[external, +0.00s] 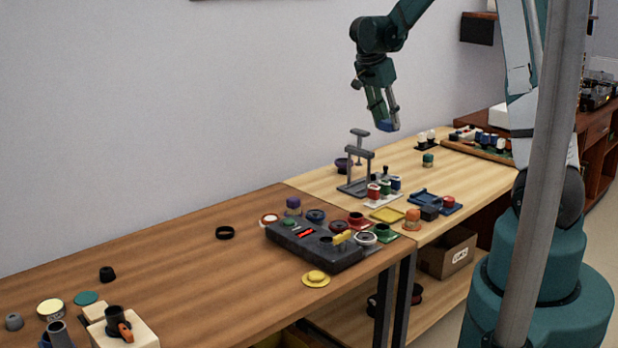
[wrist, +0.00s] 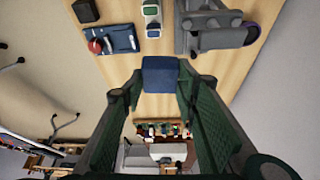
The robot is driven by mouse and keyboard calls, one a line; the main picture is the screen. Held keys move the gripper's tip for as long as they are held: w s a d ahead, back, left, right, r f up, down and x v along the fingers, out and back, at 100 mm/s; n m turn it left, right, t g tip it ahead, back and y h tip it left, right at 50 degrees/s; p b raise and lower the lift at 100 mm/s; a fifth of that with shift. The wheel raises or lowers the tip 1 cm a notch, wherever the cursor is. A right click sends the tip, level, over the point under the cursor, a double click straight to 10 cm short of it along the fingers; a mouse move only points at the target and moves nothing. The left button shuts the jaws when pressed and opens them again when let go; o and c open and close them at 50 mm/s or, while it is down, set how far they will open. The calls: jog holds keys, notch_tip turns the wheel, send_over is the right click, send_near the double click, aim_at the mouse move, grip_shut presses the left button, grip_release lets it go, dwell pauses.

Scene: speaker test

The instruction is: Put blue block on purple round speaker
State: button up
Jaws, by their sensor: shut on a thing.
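My gripper (external: 386,118) is raised above the far, lighter table and points down. It is shut on a blue block (external: 388,126), held between the fingertips well clear of the table. In the wrist view the blue block (wrist: 160,74) sits between the green-padded fingers. A dark purple round thing (external: 343,164) stands behind the grey press frame, partly hidden by it; a purple rim (wrist: 251,34) shows beside the press in the wrist view. A purple cylinder (external: 293,205) stands on the nearer table. I cannot tell for sure which is the speaker.
The grey press frame (external: 358,170) rises below my gripper. Several coloured small parts, a blue tray (external: 423,198) and a yellow tray (external: 387,214) lie in front of it. A dark control box (external: 315,245) is on the nearer table. The nearer table's left middle is mostly clear.

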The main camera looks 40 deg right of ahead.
jog(key=w+d+m+p, duration=0.1)
jog(key=w+d+p, duration=0.25)
jog(key=w, duration=0.65)
jog(key=m+g+p, duration=0.1)
jog(key=m+p, duration=0.1)
jog(key=p, duration=0.6)
send_over(342, 161)
notch_tip(342, 161, down, 2)
jog(key=shift+d+f, duration=0.2)
jog(key=shift+f, duration=2.65)
jog(key=shift+f, duration=0.1)
jog(key=shift+f+p, duration=0.55)
jog(key=shift+f, duration=2.5)
jog(key=shift+f, duration=1.85)
jog(key=shift+f, duration=0.15)
